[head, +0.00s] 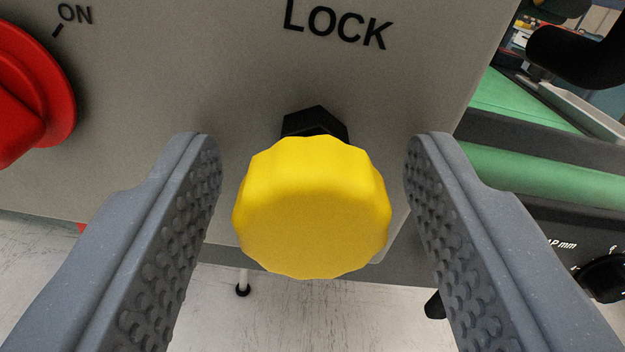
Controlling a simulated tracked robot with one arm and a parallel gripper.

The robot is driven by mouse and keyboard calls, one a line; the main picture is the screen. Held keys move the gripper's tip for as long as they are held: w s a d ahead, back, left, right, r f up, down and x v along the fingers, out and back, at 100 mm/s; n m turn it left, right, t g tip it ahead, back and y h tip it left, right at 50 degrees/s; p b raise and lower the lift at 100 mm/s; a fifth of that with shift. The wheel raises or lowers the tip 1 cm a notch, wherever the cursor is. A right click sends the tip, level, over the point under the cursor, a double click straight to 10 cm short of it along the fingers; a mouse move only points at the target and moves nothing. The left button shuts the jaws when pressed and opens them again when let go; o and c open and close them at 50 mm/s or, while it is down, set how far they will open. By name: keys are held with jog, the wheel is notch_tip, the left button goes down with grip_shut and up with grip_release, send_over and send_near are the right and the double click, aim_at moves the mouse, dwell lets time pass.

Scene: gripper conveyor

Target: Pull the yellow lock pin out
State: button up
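The yellow lock pin (312,208) has a scalloped round knob and sticks out from the grey panel (215,60), below the printed word LOCK. A black hex collar (315,121) shows behind the knob at the panel. My gripper (312,145) is open, with one grey finger to the left of the knob and one to the right. A gap shows between the knob and each finger, so neither seems to touch it. The pin's shaft is hidden behind the knob.
A red rotary knob (30,95) with an ON mark is on the panel at the left. A green conveyor belt (540,172) and a black dial (603,277) are at the right. Pale floor (300,315) shows below the panel.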

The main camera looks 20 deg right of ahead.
grip_shut()
jog(key=shift+s+a+p, duration=0.15)
jog(key=shift+s+p, duration=0.25)
jog(key=shift+s, duration=0.15)
jog(key=shift+s+f, duration=0.1)
jog(key=shift+f, duration=0.05)
jog(key=shift+o, duration=0.9)
grip_release()
jog(key=shift+s, duration=0.15)
jog(key=shift+s+a, duration=0.1)
jog(key=p+v, duration=0.2)
jog(key=v, duration=1.1)
jog(key=shift+s, duration=0.25)
